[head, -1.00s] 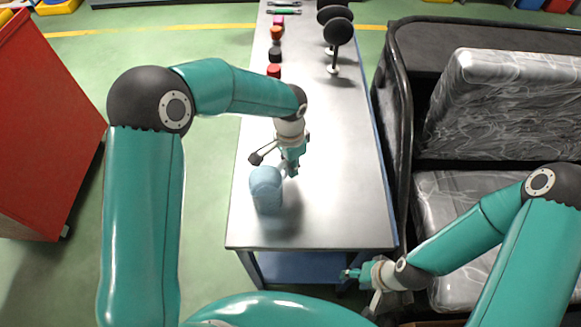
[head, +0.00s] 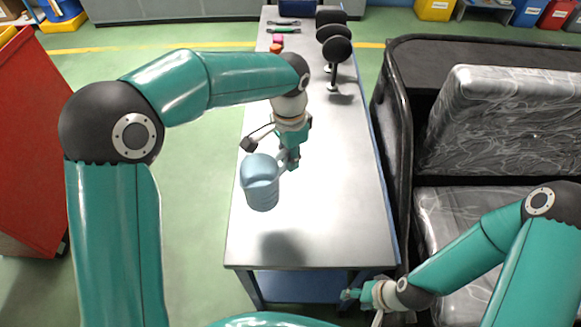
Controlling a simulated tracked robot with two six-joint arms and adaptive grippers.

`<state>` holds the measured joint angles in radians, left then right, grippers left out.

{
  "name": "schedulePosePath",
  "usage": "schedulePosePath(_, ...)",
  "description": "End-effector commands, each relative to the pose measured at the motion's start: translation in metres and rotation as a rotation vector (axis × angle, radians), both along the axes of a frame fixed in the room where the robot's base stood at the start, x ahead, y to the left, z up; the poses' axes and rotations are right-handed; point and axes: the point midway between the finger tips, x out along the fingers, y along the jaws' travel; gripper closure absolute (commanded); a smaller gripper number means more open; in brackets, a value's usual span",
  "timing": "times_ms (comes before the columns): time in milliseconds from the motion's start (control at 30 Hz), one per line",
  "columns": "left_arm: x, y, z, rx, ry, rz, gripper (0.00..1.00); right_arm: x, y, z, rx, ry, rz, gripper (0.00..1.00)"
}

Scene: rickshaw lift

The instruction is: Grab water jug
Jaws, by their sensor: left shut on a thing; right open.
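The water jug (head: 261,190) is light blue and stands out above the left side of the grey table. Its shadow lies apart from it on the table, so it is held in the air, roughly upright. My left gripper (head: 287,160) is shut on the jug at its right side, where the handle is; the fingers partly hide the handle. My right gripper (head: 352,295) is open and empty, low beside the table's front right corner.
The long table (head: 320,215) has a clear front half. Round black-headed stands (head: 337,50) and small coloured items (head: 277,44) sit toward the back. A rickshaw with a grey seat (head: 500,120) stands close on the right. A red cabinet (head: 35,140) is at left.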

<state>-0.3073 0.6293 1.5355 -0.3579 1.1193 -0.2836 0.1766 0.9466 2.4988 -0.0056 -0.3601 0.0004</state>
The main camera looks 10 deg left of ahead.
Motion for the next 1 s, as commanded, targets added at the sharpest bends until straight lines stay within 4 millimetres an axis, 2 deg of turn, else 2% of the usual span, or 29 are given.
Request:
schedulePosePath(100, 0.001, -0.001, 0.018, -0.002, -0.005, -0.001, 1.00, 0.000, 0.000, -0.001, 0.000, 0.000, 0.000, 0.46)
schedulePosePath(500, 0.000, -0.001, 0.064, -0.001, -0.003, 0.000, 1.00, 0.000, 0.000, 0.000, 0.000, 0.000, 0.000, 0.46)
schedulePosePath(700, 0.000, 0.000, 0.079, -0.001, -0.002, -0.001, 1.00, 0.000, 0.000, 0.001, 0.000, 0.000, 0.000, 0.46)
schedulePosePath(1000, 0.000, 0.000, 0.091, 0.000, -0.001, -0.001, 1.00, 0.000, 0.000, 0.001, 0.000, 0.000, 0.000, 0.46)
